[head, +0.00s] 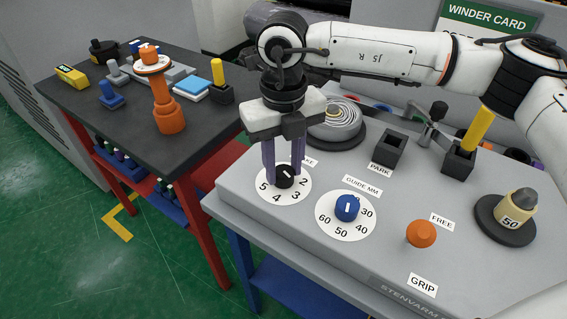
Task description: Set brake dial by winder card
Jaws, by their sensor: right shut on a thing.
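The brake dial (284,181) is a small black knob with a white line, on a white disc (299,198) marked 2, 3, 4 and 5 among its figures. The line slants to the upper right; I cannot tell exactly which figure it meets. My right gripper (283,170) points down from above, its purple fingers shut on the knob's sides. The fingers hide part of the disc and the label behind it. The green winder card (487,16) stands at the back right. Its title is readable, but my right arm hides most of the text below. My left gripper is out of view.
A blue guide dial (347,208) sits close to the right. Farther right are an orange knob (421,234) and a weight marked 50 (517,208). A wire coil (337,122) and a black park socket (388,147) stand behind. A dark bench (135,125) with tools is at left.

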